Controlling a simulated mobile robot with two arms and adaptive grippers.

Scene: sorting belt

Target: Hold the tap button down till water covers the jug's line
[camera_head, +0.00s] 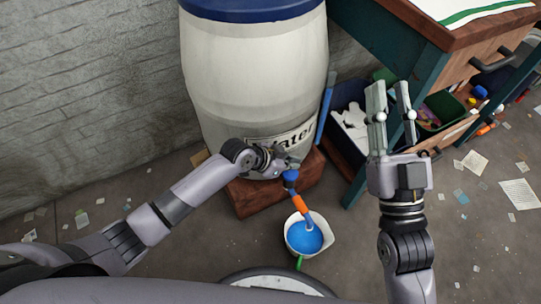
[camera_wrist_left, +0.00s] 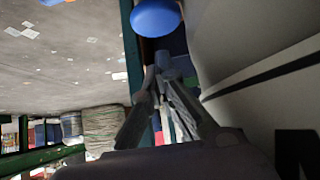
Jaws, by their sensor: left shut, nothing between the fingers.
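A large cream barrel (camera_head: 255,75) with a "Water" label stands on a brown block. Its tap has a blue round button (camera_head: 290,175) and an orange spout (camera_head: 300,204) pointing down at a white jug (camera_head: 289,247) on the floor. Blue water (camera_head: 304,238) shows in the jug; I cannot make out its line. My left gripper (camera_head: 291,163) is shut and empty, close beside the button. In the left wrist view the button (camera_wrist_left: 155,17) lies just beyond the fingertips (camera_wrist_left: 158,72); I cannot tell whether they touch. My right gripper (camera_head: 390,88) is open and empty, fingers up.
A wooden-topped workbench (camera_head: 425,35) with teal legs stands at the right. A dark blue crate (camera_head: 340,118) and a green bin (camera_head: 446,106) sit under it. Paper scraps (camera_head: 520,194) lie on the floor. The floor around the jug is mostly clear.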

